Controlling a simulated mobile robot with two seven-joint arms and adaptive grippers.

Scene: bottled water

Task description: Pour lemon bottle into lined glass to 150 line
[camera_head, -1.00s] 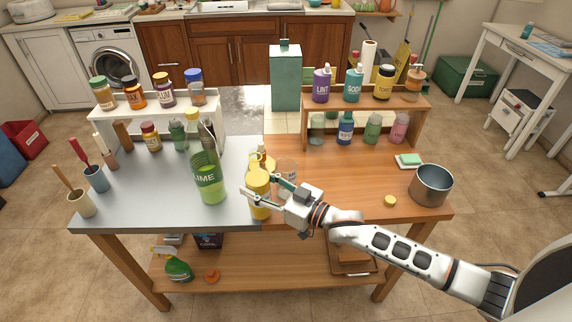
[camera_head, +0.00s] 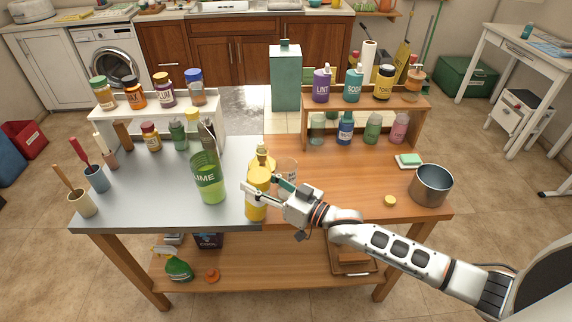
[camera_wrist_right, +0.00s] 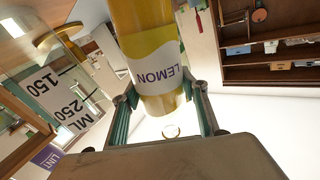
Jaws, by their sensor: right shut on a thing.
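The yellow lemon bottle (camera_head: 257,193) is near the front middle of the counter in the head view. Its LEMON label shows upside down on the bottle in the right wrist view (camera_wrist_right: 155,62). My right gripper (camera_head: 263,190) is shut on it, with one finger on each side in the wrist view (camera_wrist_right: 163,102). The clear lined glass (camera_head: 288,170) stands just behind and right of the bottle, partly hidden by my gripper. Its 150 and 250 ML marks show at left in the wrist view (camera_wrist_right: 62,103). The liquid level in the glass cannot be told. My left gripper is not in view.
A green LIME bottle (camera_head: 209,180) stands close to the left of the lemon bottle. A steel pot (camera_head: 431,186), a small yellow lid (camera_head: 390,201) and a sponge (camera_head: 409,160) are on the right. Racks of bottles line the back. The wood right of the glass is mostly clear.

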